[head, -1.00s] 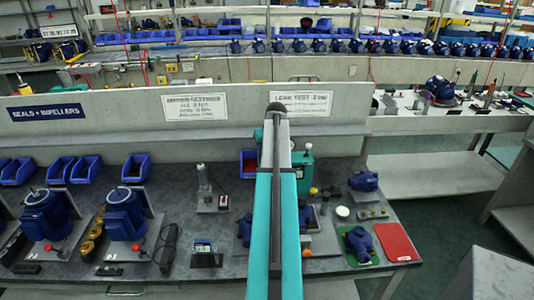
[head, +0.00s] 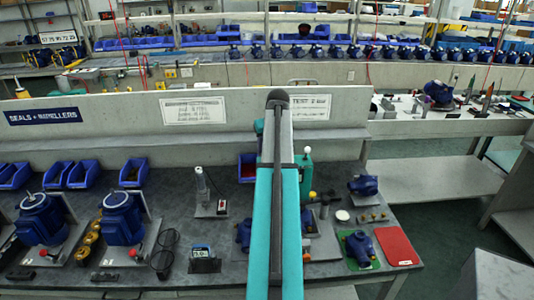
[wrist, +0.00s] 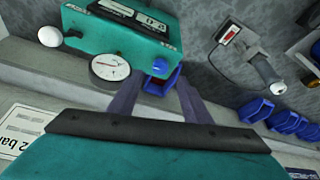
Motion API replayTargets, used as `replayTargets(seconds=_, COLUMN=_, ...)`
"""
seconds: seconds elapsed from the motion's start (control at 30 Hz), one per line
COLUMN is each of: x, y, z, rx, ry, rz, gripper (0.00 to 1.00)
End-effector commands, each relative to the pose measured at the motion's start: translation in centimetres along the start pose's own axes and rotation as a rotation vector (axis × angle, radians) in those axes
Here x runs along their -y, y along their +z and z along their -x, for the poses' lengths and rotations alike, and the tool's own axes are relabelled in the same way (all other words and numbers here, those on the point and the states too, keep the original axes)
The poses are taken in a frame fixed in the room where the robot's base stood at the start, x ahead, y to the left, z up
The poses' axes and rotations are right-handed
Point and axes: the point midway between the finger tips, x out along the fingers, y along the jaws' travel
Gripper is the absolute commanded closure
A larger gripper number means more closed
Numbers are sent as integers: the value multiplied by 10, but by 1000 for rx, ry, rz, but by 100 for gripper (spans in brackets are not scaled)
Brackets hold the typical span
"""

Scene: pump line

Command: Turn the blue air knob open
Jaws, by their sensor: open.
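In the wrist view a teal box (wrist: 115,38) with a dark display panel fills the upper left. A round white dial gauge (wrist: 110,67) sits at its lower edge. The blue air knob (wrist: 159,66) is a small blue piece at the box's lower right edge. My gripper (wrist: 160,78) is open, its two dark fingers pointing at the box, with the knob between their tips in the picture. I cannot tell whether they touch it. In the head view the teal box (head: 306,172) is mostly behind my arm, and the knob and gripper are hidden.
A blue bin (wrist: 153,88) shows just behind the knob. A white ball-shaped top (wrist: 50,36) stands left of the box. The bench back wall (head: 100,148) runs behind. Blue pumps (head: 122,218) stand at the left, and a red pad (head: 397,246) lies at the right.

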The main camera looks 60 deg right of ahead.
Motion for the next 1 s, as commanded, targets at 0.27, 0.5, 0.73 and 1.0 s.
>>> replayTargets(seconds=0.27, x=0, y=1, z=33, rx=-1, ry=1, rz=0, gripper=56)
replayTargets(seconds=0.5, x=-1, y=0, z=58, rx=-1, ry=1, rz=0, gripper=56)
replayTargets(seconds=0.73, x=0, y=1, z=68, rx=1, ry=0, rz=0, gripper=56)
replayTargets(seconds=1.0, x=0, y=1, z=69, rx=1, ry=0, rz=0, gripper=56)
